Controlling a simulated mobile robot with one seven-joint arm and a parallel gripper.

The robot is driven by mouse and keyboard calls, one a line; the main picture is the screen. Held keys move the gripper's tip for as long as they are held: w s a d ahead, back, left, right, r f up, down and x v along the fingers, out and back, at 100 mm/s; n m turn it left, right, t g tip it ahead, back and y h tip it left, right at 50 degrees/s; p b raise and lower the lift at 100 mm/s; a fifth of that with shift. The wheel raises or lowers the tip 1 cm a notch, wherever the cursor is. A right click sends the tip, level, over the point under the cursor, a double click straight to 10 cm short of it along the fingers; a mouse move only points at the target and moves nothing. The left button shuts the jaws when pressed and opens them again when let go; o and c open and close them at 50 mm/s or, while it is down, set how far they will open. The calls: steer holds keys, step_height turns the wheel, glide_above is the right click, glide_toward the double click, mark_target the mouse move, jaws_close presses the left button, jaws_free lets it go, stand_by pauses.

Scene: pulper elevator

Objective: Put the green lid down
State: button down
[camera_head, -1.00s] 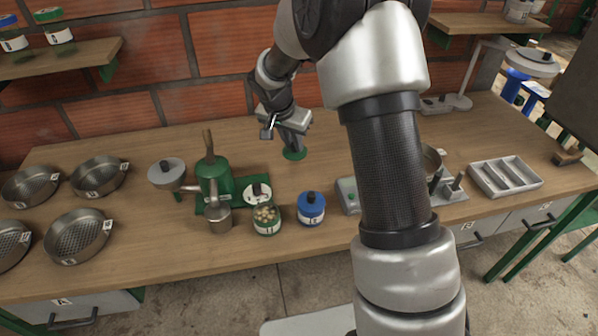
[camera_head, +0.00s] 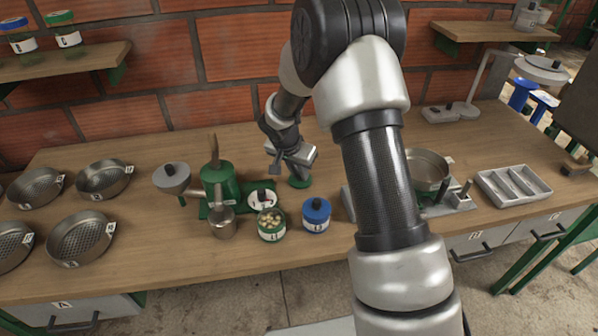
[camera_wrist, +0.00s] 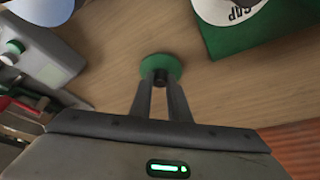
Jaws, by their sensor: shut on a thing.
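The green lid (camera_head: 300,181) is a small green disc with a dark knob, at the tabletop just below my gripper (camera_head: 298,172). In the wrist view the lid (camera_wrist: 161,67) shows at my fingertips, and my gripper (camera_wrist: 161,80) is shut on its knob. Whether the lid touches the wood or hangs a little above it, I cannot tell. An open green-banded jar (camera_head: 271,226) with pale contents stands nearer the front edge, to the left of the lid.
A blue-lidded jar (camera_head: 316,215) stands in front of my gripper. A green pulper (camera_head: 219,184) stands to the left, by a metal cup (camera_head: 223,222) and several sieves (camera_head: 82,236). A grey divided tray (camera_head: 513,185) is at right. Bare wood lies behind the pulper.

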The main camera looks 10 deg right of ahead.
steer(key=c, duration=1.7)
jaws_free()
steer(key=shift+o, duration=0.2)
